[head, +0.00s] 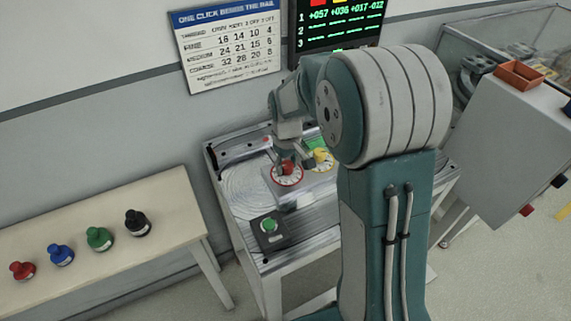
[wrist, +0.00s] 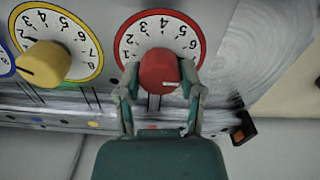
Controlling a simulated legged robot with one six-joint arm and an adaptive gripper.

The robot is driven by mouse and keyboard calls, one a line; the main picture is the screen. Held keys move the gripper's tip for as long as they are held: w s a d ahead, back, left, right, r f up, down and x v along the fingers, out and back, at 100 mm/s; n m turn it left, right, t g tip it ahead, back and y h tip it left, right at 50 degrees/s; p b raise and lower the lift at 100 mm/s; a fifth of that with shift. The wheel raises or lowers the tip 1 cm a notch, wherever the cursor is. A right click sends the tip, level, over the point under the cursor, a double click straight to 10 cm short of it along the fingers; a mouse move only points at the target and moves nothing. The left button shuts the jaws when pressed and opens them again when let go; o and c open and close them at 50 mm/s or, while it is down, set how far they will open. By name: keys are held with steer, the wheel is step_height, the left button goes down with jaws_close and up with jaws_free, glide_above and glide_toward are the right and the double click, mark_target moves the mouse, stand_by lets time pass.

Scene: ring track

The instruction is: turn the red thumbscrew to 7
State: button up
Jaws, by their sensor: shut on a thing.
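The red thumbscrew (wrist: 160,70) sits at the middle of a white dial (wrist: 150,26) with a red rim and black numbers. My fingers hide the dial's lower sides, so I cannot tell which number the mark points at. My gripper (wrist: 161,88) is shut on the thumbscrew, one finger on each side. In the head view the red thumbscrew (head: 288,169) shows under my gripper (head: 291,160), on the metal workbench.
A yellow knob (wrist: 43,64) on a yellow-rimmed dial stands close on the left in the wrist view. A green button (head: 268,225) on a dark box is at the bench front. Several coloured stamps line a side table (head: 170,195). A grey cabinet (head: 510,130) stands at right.

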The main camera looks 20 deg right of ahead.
mark_target(287, 164)
steer(key=shift+s+d+f, duration=0.1)
steer(key=shift+s+f, duration=0.05)
steer(key=shift+s, duration=0.05)
steer(key=o, duration=1.2)
steer(key=shift+c, duration=0.2)
steer(key=shift+w, duration=0.15)
steer(key=shift+r, duration=0.5)
step_height(287, 164, up, 11)
